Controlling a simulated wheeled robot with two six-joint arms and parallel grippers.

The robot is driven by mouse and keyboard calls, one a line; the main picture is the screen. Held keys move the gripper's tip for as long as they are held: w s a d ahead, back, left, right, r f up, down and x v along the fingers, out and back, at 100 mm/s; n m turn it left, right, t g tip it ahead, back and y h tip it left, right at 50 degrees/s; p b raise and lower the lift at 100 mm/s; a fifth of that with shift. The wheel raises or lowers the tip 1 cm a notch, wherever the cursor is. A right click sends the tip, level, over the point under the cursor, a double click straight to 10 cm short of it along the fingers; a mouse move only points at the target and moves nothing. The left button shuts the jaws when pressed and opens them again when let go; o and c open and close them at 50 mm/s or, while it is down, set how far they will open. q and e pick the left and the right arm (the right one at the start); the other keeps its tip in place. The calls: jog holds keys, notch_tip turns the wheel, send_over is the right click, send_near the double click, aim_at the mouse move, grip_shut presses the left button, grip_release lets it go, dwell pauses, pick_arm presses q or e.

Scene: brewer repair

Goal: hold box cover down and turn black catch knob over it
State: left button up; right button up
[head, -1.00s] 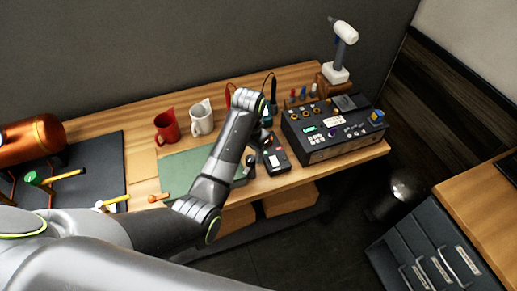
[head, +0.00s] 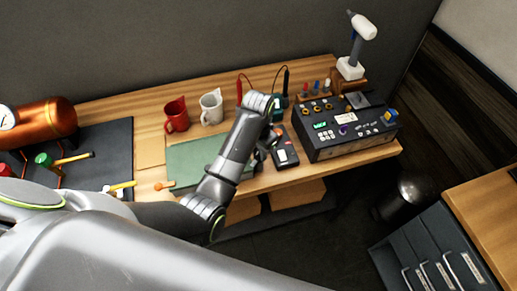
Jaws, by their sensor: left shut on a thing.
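My left gripper (head: 266,146) is mostly hidden behind my own forearm and wrist. It points down over the bench, just left of a small black device (head: 285,155) with a pale patch. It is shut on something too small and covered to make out. I cannot pick out the box cover or the black catch knob; my arm may hide them. My right gripper is not in view.
A green mat (head: 190,160) lies left of my forearm. A red mug (head: 177,115) and a white mug (head: 211,107) stand behind it. A black instrument box (head: 345,130) is at right. A copper boiler (head: 50,120) is at far left.

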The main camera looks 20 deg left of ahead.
pick_arm(q)
jog(key=shift+n, duration=0.3)
jog(key=n, duration=0.4)
jog(key=shift+n, duration=2.1)
jog(key=o, duration=1)
